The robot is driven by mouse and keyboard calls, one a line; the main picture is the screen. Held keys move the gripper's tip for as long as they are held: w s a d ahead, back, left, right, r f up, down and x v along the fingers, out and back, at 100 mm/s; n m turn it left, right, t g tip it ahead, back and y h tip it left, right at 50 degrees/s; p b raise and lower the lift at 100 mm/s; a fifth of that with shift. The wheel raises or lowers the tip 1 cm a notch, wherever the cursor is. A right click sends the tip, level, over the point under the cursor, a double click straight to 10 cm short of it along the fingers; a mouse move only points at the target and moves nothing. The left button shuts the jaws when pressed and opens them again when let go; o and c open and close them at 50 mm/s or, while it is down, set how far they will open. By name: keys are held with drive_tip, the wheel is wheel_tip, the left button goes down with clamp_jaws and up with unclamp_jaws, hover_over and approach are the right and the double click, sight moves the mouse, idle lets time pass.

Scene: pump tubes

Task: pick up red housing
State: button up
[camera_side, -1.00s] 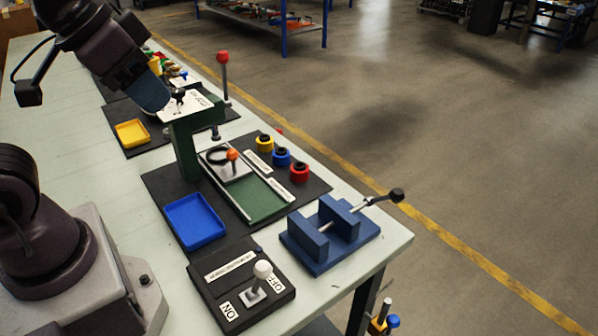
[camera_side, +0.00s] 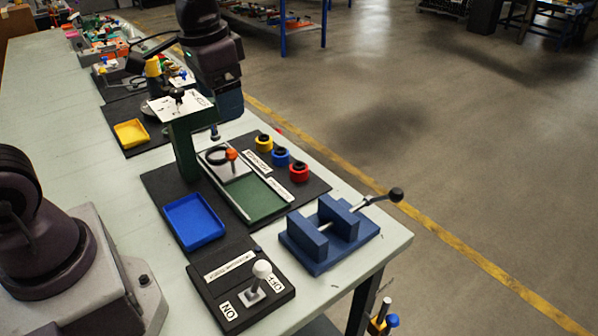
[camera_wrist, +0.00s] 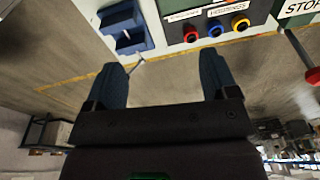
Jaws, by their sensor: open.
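The red housing (camera_side: 299,173) is a short ring with a dark centre. It stands at the right end of a row with a blue housing (camera_side: 281,157) and a yellow housing (camera_side: 264,142), on the black mat. In the wrist view the red housing (camera_wrist: 190,34) is at the top, left of the blue and yellow ones. My gripper (camera_wrist: 162,72) is open, its two dark blue fingers apart with nothing between them. In the side view my gripper (camera_side: 229,108) is behind the green press, up and left of the housings and apart from them. Its fingertips are not clear there.
A blue vise (camera_side: 331,232) with a long handle stands near the table corner. The green press (camera_side: 184,145) stands left of the housings. A blue tray (camera_side: 194,221) and a black switch box (camera_side: 240,284) are nearer. A red-knobbed lever (camera_wrist: 313,76) shows in the wrist view.

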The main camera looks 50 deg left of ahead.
drive_tip(key=w+a+f+m+g, duration=0.2)
drive_tip(key=w+a+f+m, duration=0.15)
drive_tip(key=w+f, duration=0.45)
drive_tip(key=m, duration=1.4)
hover_over(299, 165)
wheel_tip(299, 165, down, 8)
drive_tip(key=shift+n, duration=0.25)
drive_tip(key=f, duration=0.7)
drive_tip(key=shift+w+a, duration=0.15)
drive_tip(key=shift+a, duration=0.15)
drive_tip(key=shift+d+f, duration=0.15)
drive_tip(key=shift+f, duration=1.2)
drive_tip(key=shift+d+f, duration=0.1)
drive_tip(key=shift+f, duration=1.25)
drive_tip(key=c, duration=1)
